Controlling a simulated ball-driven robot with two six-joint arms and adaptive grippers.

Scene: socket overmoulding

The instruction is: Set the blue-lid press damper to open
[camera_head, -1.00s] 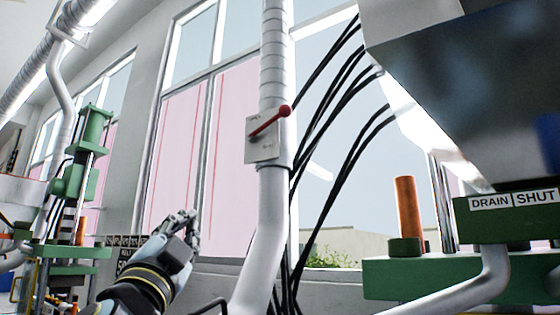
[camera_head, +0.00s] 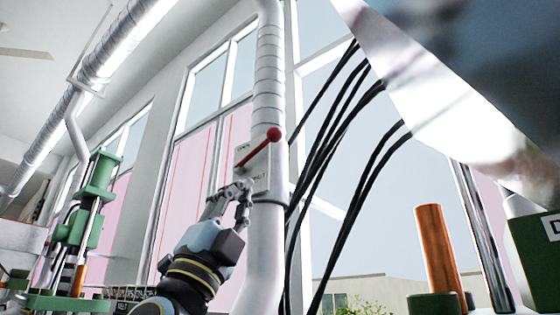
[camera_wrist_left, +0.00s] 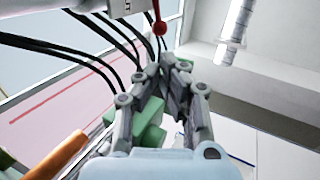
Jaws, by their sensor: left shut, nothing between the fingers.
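The damper is a red lever (camera_head: 258,151) with a round red knob on a pale plate (camera_head: 260,183), mounted on a white vertical duct. The lever slants up to the right. The plate's lettering is too small to read. My left gripper (camera_head: 243,187) is shut and empty, just below the lever and in front of the plate's lower left. I cannot tell whether it touches. In the left wrist view the fingers (camera_wrist_left: 176,68) are together, and the red knob (camera_wrist_left: 160,28) lies beyond their tips. My right gripper is out of view.
The duct (camera_head: 268,80) runs up past a window. Black cables (camera_head: 335,125) hang close to its right. A blurred blue-grey body (camera_head: 480,70) fills the upper right. An orange post (camera_head: 438,245) stands at lower right, and a green press (camera_head: 95,200) at left.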

